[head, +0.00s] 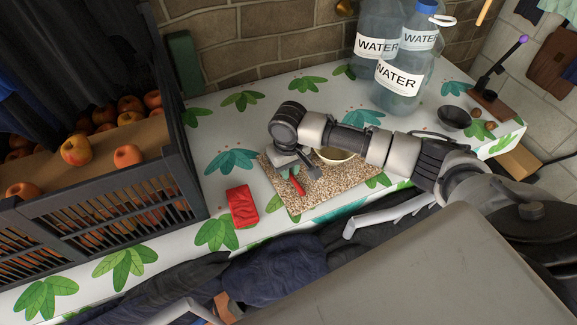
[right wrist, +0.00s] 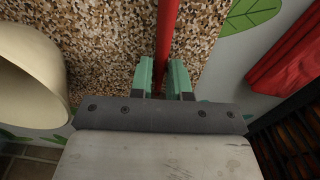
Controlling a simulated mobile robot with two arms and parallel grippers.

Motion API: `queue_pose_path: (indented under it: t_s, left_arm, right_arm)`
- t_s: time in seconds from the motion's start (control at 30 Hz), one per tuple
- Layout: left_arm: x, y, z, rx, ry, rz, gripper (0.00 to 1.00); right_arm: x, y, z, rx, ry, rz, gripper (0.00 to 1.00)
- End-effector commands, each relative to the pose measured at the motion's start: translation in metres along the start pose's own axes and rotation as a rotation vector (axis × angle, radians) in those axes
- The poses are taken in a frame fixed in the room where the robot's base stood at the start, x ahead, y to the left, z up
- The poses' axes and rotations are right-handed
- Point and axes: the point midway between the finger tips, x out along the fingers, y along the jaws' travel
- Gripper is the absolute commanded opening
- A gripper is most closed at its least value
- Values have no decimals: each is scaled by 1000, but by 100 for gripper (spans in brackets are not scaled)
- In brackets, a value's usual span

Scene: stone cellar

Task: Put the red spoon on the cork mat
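The red spoon (head: 297,187) shows as a short red length over the cork mat (head: 292,207) in the head view. My right gripper (head: 291,170) is above the mat's left part. In the right wrist view its green fingers (right wrist: 164,80) close on both sides of the red spoon's handle (right wrist: 167,30), with the speckled cork mat (right wrist: 105,45) behind. The spoon's far end is out of that view. I cannot tell whether the spoon touches the mat. My left gripper is not in view.
A cream bowl (head: 337,157) stands beside the gripper at the mat's back. A red cloth-like packet (head: 242,205) lies left of the mat. A dark crate (head: 100,215) with apples is at left. Water jugs (head: 400,80) stand behind; a dark bowl (head: 454,117) is at right.

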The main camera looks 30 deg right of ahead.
Motion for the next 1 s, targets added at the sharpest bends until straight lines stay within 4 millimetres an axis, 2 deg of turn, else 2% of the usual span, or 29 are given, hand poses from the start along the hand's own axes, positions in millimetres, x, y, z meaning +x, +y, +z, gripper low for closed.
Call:
queue_pose_path:
  t_s: [0.03,0.13,0.47,0.67,1.0]
  left_arm:
    - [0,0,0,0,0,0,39]
    - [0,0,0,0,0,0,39]
    - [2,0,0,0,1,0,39]
    - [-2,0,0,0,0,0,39]
    - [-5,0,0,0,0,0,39]
  right_arm:
    - [0,0,0,0,0,0,25]
    - [0,0,0,0,0,0,40]
    - [-3,0,0,-1,1,1,41]
    - [-33,0,-1,0,3,-1,41]
    - [-102,0,-1,0,3,-2,41]
